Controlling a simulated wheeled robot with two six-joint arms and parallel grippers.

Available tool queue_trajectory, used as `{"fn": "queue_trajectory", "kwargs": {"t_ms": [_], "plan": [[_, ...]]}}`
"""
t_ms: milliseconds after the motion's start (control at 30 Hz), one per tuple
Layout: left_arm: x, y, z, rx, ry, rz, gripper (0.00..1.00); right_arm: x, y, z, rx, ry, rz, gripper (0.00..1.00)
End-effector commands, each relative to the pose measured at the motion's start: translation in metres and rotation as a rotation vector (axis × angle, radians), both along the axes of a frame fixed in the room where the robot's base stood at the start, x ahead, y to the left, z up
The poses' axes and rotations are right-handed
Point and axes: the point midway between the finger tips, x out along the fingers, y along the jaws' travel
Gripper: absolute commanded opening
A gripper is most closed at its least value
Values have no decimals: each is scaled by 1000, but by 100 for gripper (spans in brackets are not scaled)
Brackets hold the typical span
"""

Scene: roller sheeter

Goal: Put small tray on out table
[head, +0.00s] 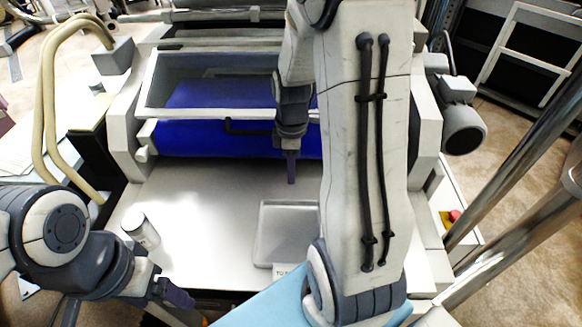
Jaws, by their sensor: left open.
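A small square grey tray (283,225) lies flat on the pale table (205,210) in front of the machine's blue roller. Its right side is hidden behind my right arm. A small label with partly hidden lettering shows at its front edge. My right gripper (291,168) hangs downward above the back of the table, behind the tray and apart from it. It is seen edge-on, so its jaw opening does not show. My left gripper (178,294) is open at the table's front left edge, left of the tray and apart from it.
A white cylinder (146,233) stands at the table's left edge, near my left arm. A clear-fronted guard (212,90) sits above the blue roller (190,138). A light blue surface (255,311) is at the front. The table's left middle is clear.

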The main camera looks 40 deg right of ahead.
Motion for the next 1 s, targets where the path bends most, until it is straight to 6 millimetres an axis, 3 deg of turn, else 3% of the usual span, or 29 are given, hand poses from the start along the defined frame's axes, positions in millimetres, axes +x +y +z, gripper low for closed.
{"fn": "queue_trajectory", "kwargs": {"t_ms": [267, 367, 467, 533, 700, 833, 1000], "plan": [[0, 0, -1, 0, 0, 0, 81, 0, 2, 11, -1, -1, 0, 37], [0, 0, -1, 0, 0, 0, 81, 1, 19, 16, 1, -6, -7, 37], [0, 0, -1, 0, 0, 0, 81, -2, 62, 29, 5, -15, -31, 37], [0, 0, -1, 0, 0, 0, 81, -12, 102, 41, 11, -24, -56, 37], [0, 0, -1, 0, 0, 0, 81, -63, 190, 66, 42, -29, -148, 37], [0, 0, -1, 0, 0, 0, 81, -109, 228, 76, 64, -18, -211, 37], [0, 0, -1, 0, 0, 0, 81, -149, 247, 82, 78, -1, -266, 37]]}}
